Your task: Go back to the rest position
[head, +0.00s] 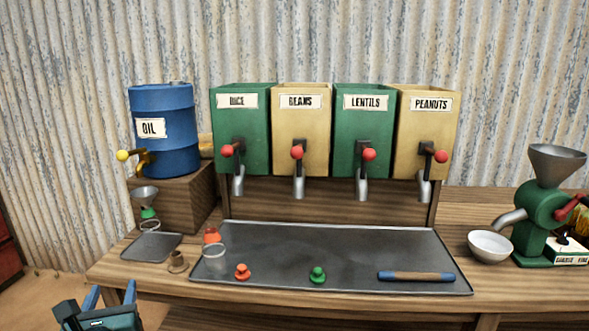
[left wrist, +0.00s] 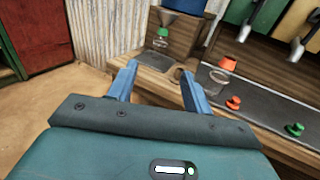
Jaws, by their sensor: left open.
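My left gripper (head: 110,296) is at the lower left of the head view, in front of the counter's left front edge. Its blue fingers are apart with nothing between them, as the left wrist view (left wrist: 158,88) also shows. It touches no object that I can see. My right gripper is in neither view.
The wooden counter (head: 520,290) holds a grey tray (head: 330,255) with a glass jar (head: 215,257), orange and green lids and a blue-ended stick (head: 415,276). Dispensers (head: 300,130), an oil drum (head: 163,130), a white bowl (head: 490,247) and a green grinder (head: 545,225) stand around it. Floor at left is clear.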

